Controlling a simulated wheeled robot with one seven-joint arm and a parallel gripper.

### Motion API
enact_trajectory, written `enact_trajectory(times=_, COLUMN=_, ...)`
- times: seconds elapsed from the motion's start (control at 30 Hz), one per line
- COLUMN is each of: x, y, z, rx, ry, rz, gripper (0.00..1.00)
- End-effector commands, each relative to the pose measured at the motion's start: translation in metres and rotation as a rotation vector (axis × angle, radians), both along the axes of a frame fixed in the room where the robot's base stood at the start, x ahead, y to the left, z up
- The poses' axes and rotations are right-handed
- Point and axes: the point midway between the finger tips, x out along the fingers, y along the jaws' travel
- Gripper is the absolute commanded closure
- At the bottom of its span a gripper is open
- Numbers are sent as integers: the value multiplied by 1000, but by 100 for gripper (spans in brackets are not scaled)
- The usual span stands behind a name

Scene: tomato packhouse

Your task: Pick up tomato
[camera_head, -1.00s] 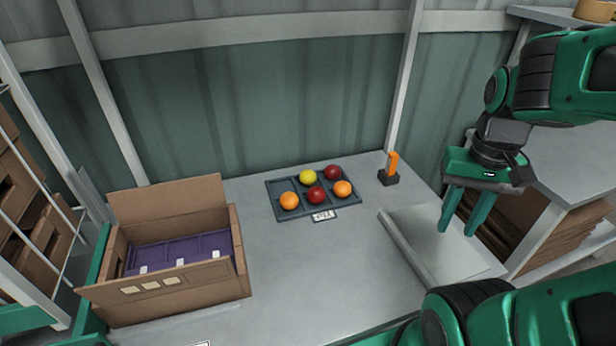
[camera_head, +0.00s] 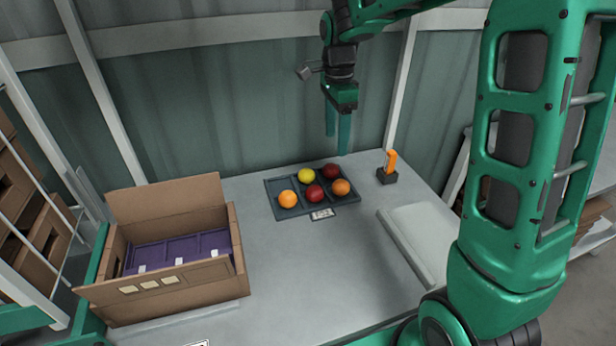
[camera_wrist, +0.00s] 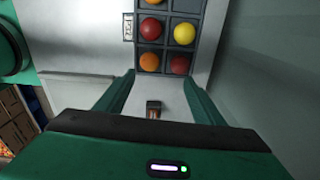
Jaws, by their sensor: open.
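Several tomatoes sit in a dark grey compartment tray (camera_head: 283,213) on the table. In the head view there is a yellow one (camera_head: 306,175), a red one at the back right (camera_head: 330,172), a red one at the front middle (camera_head: 314,194), and orange ones at the front left (camera_head: 287,199) and front right (camera_head: 341,187). One back-left compartment looks empty. My gripper (camera_head: 337,145) is open and empty, pointing down above and behind the tray's right end. In the wrist view the tray (camera_wrist: 168,27) lies beyond my fingers (camera_wrist: 158,92), with the near red tomato (camera_wrist: 180,65) closest.
A cardboard box (camera_head: 195,285) holding a purple divided tray (camera_head: 180,249) stands at the left. An orange-handled item in a dark holder (camera_head: 387,177) stands right of the tray. A pale flat panel (camera_head: 420,240) lies at the right. The middle table is clear.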

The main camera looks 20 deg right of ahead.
Motion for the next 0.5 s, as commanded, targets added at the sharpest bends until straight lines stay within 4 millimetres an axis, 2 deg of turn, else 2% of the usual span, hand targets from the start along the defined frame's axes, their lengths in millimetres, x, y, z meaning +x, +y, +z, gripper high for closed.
enact_trajectory(times=0.03, x=16, y=13, z=-7, rx=7, ry=1, rz=-46, gripper=38)
enact_trajectory(times=0.1, x=32, y=29, z=-12, rx=16, ry=-2, rz=-115, gripper=38)
enact_trajectory(times=0.2, x=48, y=45, z=-19, rx=26, ry=-3, rz=-190, gripper=38)
enact_trajectory(times=0.37, x=59, y=58, z=-28, rx=34, ry=-3, rz=-246, gripper=38)
enact_trajectory(times=0.5, x=59, y=58, z=-47, rx=35, ry=-2, rz=-252, gripper=38)
